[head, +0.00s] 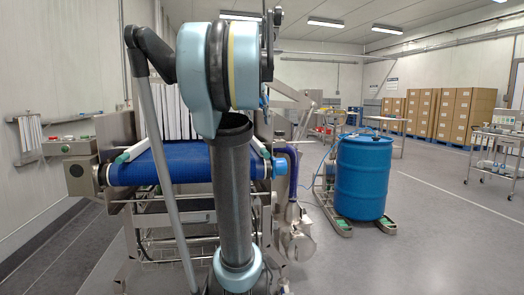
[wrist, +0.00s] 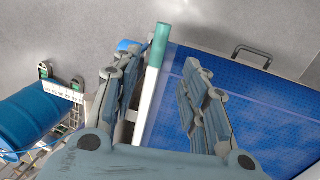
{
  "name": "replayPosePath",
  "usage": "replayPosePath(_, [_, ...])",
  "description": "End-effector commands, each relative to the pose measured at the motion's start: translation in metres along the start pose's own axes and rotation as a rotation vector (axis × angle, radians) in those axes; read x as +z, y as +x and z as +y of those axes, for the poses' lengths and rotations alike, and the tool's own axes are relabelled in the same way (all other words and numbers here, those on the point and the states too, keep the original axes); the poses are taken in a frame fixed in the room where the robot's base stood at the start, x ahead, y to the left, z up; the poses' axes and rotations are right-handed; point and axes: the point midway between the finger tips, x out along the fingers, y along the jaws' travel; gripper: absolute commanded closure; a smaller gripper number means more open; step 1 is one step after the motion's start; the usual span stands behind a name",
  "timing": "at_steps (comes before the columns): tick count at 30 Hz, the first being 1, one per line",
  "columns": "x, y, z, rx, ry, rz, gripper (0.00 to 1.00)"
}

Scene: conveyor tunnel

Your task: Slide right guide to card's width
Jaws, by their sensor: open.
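The right guide is a white rail with a green end cap; in the wrist view the rail (wrist: 151,84) runs lengthwise between my gripper's fingers. My gripper (wrist: 162,55) is open, with one finger on each side of the rail; the rail looks nearer the left finger, and I cannot tell whether it touches. In the head view the right guide's green tip (head: 265,153) shows at the belt's right edge, mostly behind my arm. The left guide (head: 131,150) lies along the left side of the blue belt (head: 140,171).
White strip curtains (head: 172,110) hang at the tunnel mouth behind the belt. A blue drum (head: 363,178) stands on a low carrier to the right; it also shows in the wrist view (wrist: 28,118). A dark handle (wrist: 252,52) stands beyond the belt in the wrist view.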

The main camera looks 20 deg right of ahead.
Motion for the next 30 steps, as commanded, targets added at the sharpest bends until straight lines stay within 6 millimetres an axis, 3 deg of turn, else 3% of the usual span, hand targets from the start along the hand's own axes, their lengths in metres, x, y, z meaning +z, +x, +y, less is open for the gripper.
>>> replayPosePath(16, [0.000,0.092,0.000,0.000,0.002,0.000,0.60])
replayPosePath(22, [0.000,0.108,0.000,0.000,0.001,0.000,0.60])
replayPosePath(30, [0.000,0.111,0.000,0.000,0.000,0.000,0.60])
